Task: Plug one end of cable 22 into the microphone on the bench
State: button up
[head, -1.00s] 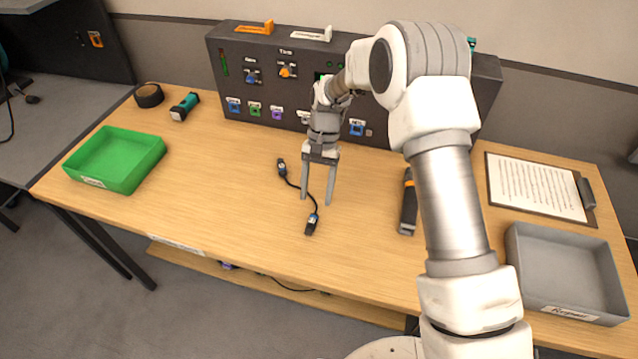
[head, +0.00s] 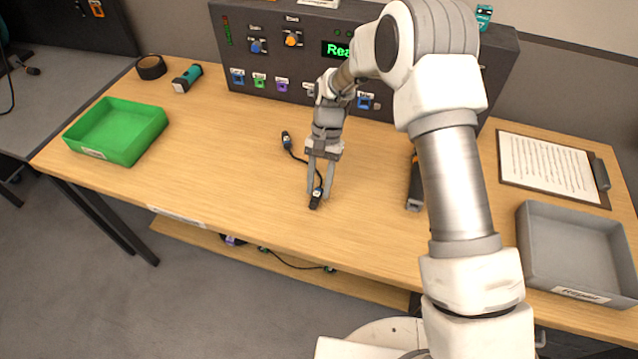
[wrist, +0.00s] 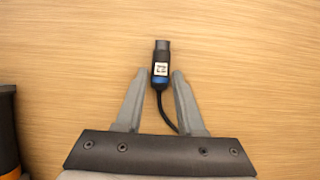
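A short black cable lies on the wooden bench (head: 230,180). Its near plug (head: 315,200) has a blue band and a white tag too small to read; it also shows in the wrist view (wrist: 160,66). Its far plug (head: 287,140) lies to the upper left. My gripper (head: 319,190) is open, pointing down, with its fingertips on either side of the near plug's blue end and gaps visible in the wrist view. A dark, long body (head: 414,188) with an orange part, possibly the microphone, lies to the right, partly behind my arm; its edge shows in the wrist view (wrist: 8,125).
A dark panel (head: 300,65) with knobs and coloured sockets stands along the back. A green tray (head: 140,145) is at left, a grey tray (head: 570,285) at right, and a clipboard (head: 550,168) behind it. A teal-and-black tool (head: 187,78) and black roll (head: 151,67) lie back left.

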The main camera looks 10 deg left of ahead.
aim_at(319, 187)
grip_shut()
jog(key=shift+r+p, duration=1.6)
jog(key=shift+r, duration=0.9)
